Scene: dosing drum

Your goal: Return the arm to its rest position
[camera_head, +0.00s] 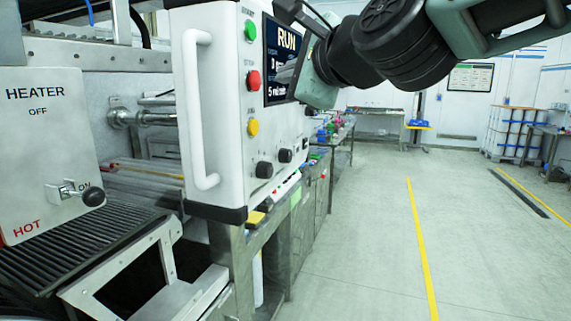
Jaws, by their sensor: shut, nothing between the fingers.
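My arm (392,45) reaches in from the top right, with dark joints and grey-green links. It bends in front of the control panel, and its grey-green link (318,82) covers the right part of the panel's screen. A further dark part of the arm runs up out of the picture at the top. I cannot make out my gripper's fingers in this view. The white control panel (222,100) has a dark screen (277,62) reading "RUN", with smaller lines partly covered.
The panel has a white handle (205,110), green (250,30), red (253,80) and yellow (253,127) buttons, and two black knobs. A heater box (45,140) marked "OFF", "ON" and "HOT" stands left. Open floor (365,240) with yellow lines lies right.

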